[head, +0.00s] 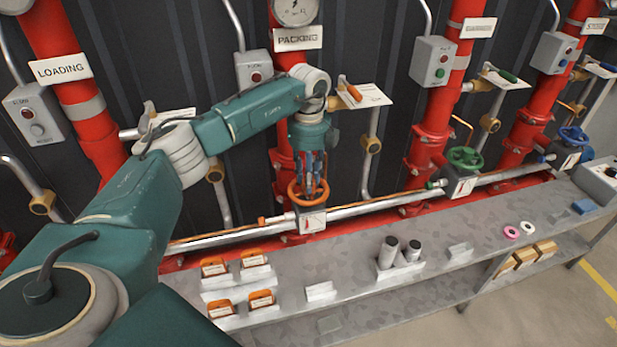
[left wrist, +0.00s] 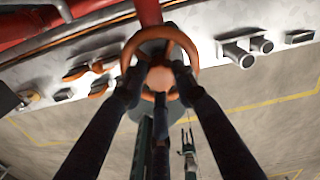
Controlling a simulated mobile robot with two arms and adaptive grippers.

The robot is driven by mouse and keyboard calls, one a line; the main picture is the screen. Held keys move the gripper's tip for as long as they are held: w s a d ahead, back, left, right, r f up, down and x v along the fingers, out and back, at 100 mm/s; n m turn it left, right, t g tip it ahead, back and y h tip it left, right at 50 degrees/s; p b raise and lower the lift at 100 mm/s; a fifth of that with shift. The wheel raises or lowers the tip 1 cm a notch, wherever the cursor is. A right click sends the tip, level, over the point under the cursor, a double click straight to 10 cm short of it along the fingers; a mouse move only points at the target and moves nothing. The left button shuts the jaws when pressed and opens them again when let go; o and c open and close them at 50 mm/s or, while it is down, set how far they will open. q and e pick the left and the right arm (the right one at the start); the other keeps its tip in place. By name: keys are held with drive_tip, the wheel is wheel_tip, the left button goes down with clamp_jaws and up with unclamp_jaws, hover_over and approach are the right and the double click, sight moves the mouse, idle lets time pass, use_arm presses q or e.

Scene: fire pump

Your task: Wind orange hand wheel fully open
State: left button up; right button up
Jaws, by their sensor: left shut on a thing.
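The orange hand wheel (head: 293,194) sits on a valve on the silver pipe, below the PACKING sign. My left gripper (head: 314,182) reaches down onto it from above, shut on it. In the left wrist view the wheel (left wrist: 195,52) shows as a ring with an orange hub (left wrist: 160,78). The dark fingers of my left gripper (left wrist: 159,82) lie across the ring on both sides of the hub. My right gripper (left wrist: 188,140) shows small in the left wrist view, away from the wheel; its fingers are too small to judge.
A green hand wheel (head: 465,158) and a blue one (head: 574,136) stand further right along the pipe. A grey bench (head: 375,292) runs in front, with orange-framed blocks (head: 250,257) and grey cylinders (head: 389,251). Red columns and control boxes stand behind.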

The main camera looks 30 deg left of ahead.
use_arm(q)
drive_tip(key=o, duration=1.2)
drive_tip(key=shift+c, duration=0.2)
wheel_tip(320, 180, up, 12)
